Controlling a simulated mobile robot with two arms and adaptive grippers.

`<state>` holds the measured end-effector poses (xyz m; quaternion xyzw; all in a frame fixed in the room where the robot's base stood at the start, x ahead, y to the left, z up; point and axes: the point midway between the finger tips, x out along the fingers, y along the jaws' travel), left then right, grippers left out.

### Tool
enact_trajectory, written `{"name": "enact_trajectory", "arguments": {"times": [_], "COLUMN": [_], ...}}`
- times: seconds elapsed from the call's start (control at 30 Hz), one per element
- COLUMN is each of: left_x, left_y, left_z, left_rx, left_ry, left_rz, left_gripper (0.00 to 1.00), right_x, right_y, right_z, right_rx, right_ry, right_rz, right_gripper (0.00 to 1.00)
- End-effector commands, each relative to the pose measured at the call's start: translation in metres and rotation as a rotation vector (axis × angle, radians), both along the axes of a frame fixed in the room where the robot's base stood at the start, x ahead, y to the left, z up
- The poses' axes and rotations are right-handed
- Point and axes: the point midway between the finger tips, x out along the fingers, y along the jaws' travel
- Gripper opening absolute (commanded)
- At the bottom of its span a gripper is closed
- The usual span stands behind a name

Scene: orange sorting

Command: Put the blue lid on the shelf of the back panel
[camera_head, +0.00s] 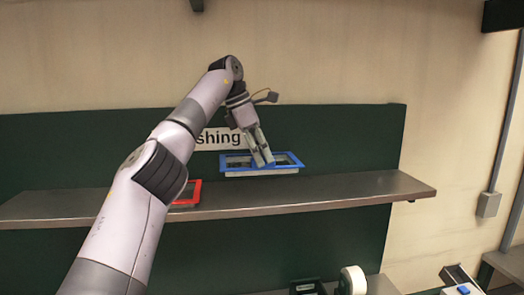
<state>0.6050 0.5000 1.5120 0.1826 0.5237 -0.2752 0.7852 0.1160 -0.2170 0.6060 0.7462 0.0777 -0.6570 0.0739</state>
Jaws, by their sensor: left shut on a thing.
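The blue lid (289,158) is a blue rectangular frame with a pale lower edge, in the middle of the head view. My left gripper (263,156) is shut on it and holds it level, in front of the green back panel (360,135). The metal shelf (340,192) of the panel runs below the lid. A narrow gap seems to show between lid and shelf, but I cannot tell the exact height. My right gripper is not in view.
A red frame (189,194) sits on the shelf, partly hidden behind my left arm. The shelf's right part is clear. A white roll (353,280) and a dark box (307,287) stand below. A sign (220,139) is partly covered by my gripper.

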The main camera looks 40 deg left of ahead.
Motion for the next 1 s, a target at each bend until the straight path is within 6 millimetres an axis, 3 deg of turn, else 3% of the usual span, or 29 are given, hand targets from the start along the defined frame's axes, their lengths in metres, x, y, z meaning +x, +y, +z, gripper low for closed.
{"name": "enact_trajectory", "arguments": {"times": [0.2,0.3,0.47,0.7,0.87,1.0], "left_x": [-0.001,-0.001,-0.001,0.0,0.0,0.0], "left_y": [0.001,0.001,0.0,0.0,0.0,0.0], "left_z": [-0.021,-0.032,-0.049,-0.063,-0.066,-0.066], "left_rx": [0.001,0.0,0.0,0.0,-0.001,-0.001], "left_ry": [0.002,0.001,0.002,0.0,0.001,0.001], "left_rz": [0.0,0.0,0.001,-0.001,0.0,0.0], "left_gripper": [0.0,0.0,0.0,0.0,0.0,0.0], "right_x": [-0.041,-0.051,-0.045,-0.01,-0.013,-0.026], "right_y": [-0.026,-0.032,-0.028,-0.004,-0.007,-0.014], "right_z": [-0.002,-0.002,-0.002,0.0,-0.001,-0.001], "right_rx": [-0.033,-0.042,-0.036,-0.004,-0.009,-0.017], "right_ry": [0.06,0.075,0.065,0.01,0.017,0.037], "right_rz": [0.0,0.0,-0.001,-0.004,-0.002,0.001], "right_gripper": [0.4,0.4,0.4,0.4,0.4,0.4]}}
